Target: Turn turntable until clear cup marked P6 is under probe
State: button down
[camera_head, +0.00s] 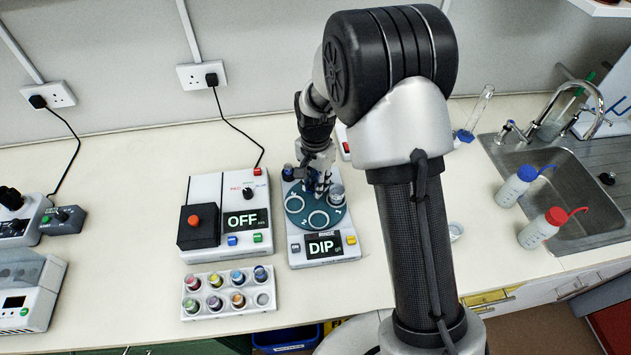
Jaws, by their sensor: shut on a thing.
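The teal turntable (300,216) sits on a white unit (310,258) whose display reads DIP. White rings mark several places on it. A pale cup (337,195) stands near its right edge; I cannot read its mark. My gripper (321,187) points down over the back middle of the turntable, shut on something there. The fingers and wrist hide what they grip; it looks like a part of the turntable. A dark upright part with a blue top (288,172) stands at the back left of the unit. I cannot tell the probe or the P6 cup apart.
Left of the unit is a white device (203,190) with an OFF display. In front is a white rack (222,311) of colourful pots. My arm covers the bench to the right. A sink (560,190) with two wash bottles nearby lies at far right.

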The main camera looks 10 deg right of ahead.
jog(key=shift+n, duration=2.3)
jog(key=shift+n+p, duration=0.3)
jog(key=shift+n, duration=6.4)
jog(key=c, duration=1.3)
grip_release()
jog(key=shift+c, duration=0.2)
